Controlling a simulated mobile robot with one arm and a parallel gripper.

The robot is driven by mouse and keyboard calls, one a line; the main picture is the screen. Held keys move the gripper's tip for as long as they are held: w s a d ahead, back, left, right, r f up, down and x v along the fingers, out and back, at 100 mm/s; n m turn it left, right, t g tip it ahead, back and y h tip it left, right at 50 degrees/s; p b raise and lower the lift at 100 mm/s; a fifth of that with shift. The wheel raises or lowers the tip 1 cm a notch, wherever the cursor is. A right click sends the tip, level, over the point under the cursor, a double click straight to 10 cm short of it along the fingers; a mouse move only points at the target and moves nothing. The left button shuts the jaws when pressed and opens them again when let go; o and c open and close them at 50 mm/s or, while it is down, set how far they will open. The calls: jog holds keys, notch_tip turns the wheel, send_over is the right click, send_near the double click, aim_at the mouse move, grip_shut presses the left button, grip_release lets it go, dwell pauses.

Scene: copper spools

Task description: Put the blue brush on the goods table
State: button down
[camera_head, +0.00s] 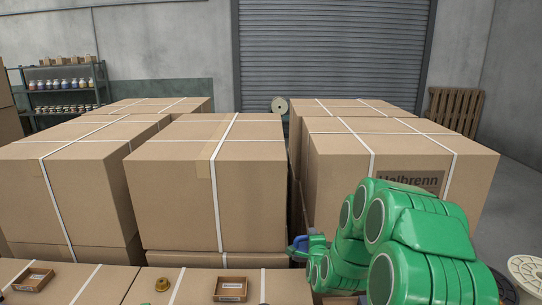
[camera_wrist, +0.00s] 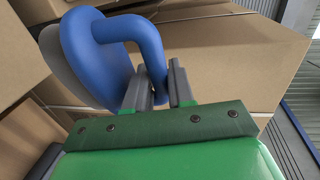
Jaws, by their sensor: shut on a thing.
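The blue brush (camera_wrist: 85,45) shows large in the wrist view, with a looped blue handle and a grey edge at its left. My gripper (camera_wrist: 160,85) is shut on the blue brush; its grey fingers close around the lower end of the handle. In the head view only a small blue bit of the brush (camera_head: 299,243) shows, left of my green arm. My gripper itself is mostly hidden there behind the arm. I cannot tell which surface is the goods table.
Large strapped cardboard boxes (camera_head: 210,175) fill the middle, with a narrow gap between the centre and right stacks. In front, a low cardboard surface (camera_head: 135,285) holds small open trays (camera_head: 231,289) and a brass-coloured piece (camera_head: 162,285). Pale spools (camera_head: 527,272) stand at the right. Shelves (camera_head: 62,92) stand back left.

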jog(key=shift+r, duration=0.15)
notch_tip(320, 180, up, 4)
jog(key=shift+r, duration=0.25)
jog(key=shift+s+d+r+n+y, duration=1.85)
jog(key=shift+s+d, duration=1.55)
jog(key=shift+d, duration=1.65)
jog(key=s+d+f+n+g+y, duration=0.1)
jog(key=s+d+f+n+y, duration=0.15)
jog(key=s, duration=0.75)
jog(key=s+d+f+n+g+y, duration=0.1)
jog(key=s+d+g+y, duration=0.15)
jog(key=s, duration=0.65)
jog(key=shift+t+y, duration=0.25)
jog(key=shift+s+a+f, duration=0.1)
jog(key=shift+a+f, duration=0.05)
jog(key=shift+f, duration=5.05)
jog(key=shift+w+a+f, duration=0.1)
jog(key=shift+a+f, duration=0.1)
jog(key=shift+f, duration=5.05)
jog(key=shift+s+a+f, duration=0.1)
jog(key=shift+a+f, duration=0.05)
jog(key=shift+f, duration=5.05)
jog(key=shift+f, duration=0.25)
